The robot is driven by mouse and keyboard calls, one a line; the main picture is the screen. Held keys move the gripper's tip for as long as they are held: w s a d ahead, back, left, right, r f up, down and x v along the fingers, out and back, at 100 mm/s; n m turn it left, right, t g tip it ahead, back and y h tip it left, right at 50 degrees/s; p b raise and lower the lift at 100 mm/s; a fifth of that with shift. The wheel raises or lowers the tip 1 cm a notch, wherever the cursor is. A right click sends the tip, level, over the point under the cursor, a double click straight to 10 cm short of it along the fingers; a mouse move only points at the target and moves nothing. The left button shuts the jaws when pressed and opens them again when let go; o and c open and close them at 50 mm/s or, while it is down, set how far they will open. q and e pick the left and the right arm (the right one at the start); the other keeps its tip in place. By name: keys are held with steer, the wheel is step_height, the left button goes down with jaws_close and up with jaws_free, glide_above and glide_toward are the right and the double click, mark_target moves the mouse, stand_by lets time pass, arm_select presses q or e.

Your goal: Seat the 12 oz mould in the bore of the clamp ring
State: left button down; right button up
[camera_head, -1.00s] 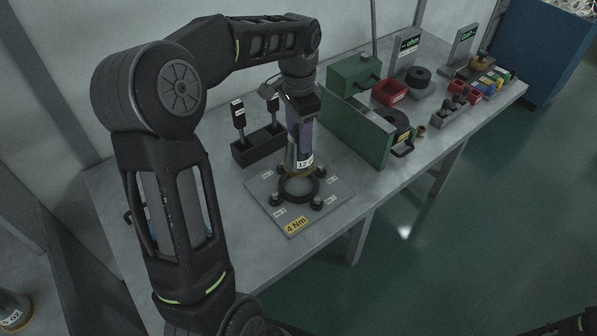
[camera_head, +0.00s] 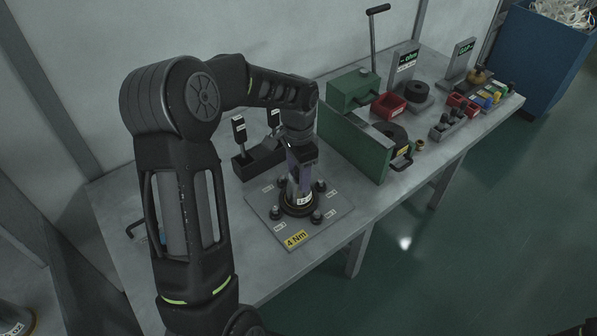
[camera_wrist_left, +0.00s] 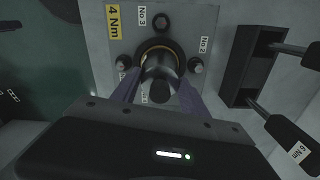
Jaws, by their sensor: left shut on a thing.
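The 12 oz mould (camera_head: 301,199), a grey cylinder with a white label, stands about upright at the clamp ring. My left gripper (camera_head: 295,176) is shut on it from above, its purple fingers on either side. The dark clamp ring (camera_head: 287,211) sits on the square grey plate, and the mould's lower end is within its outline. The wrist view shows the mould (camera_wrist_left: 160,68) between the fingers (camera_wrist_left: 160,88), with a brass-coloured rim inside the ring (camera_wrist_left: 143,47). How deep the mould sits is hidden.
Bolts stand around the ring on the plate (camera_head: 325,222), which has a yellow 4 Nm label. A dark holder (camera_head: 252,162) with upright tools stands behind it. A green fixture (camera_head: 355,145) is to the right. Another mould (camera_head: 15,318) is at the lower left.

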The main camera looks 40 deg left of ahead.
arm_select(q)
steer(key=shift+f, duration=0.1)
steer(key=c, duration=0.6)
jaws_free()
steer(key=shift+f, duration=0.1)
steer(key=shift+r, duration=0.45)
step_height(320, 180, up, 12)
steer(key=shift+f+b, duration=0.25)
steer(key=shift+b, duration=0.55)
steer(key=shift+f, duration=0.1)
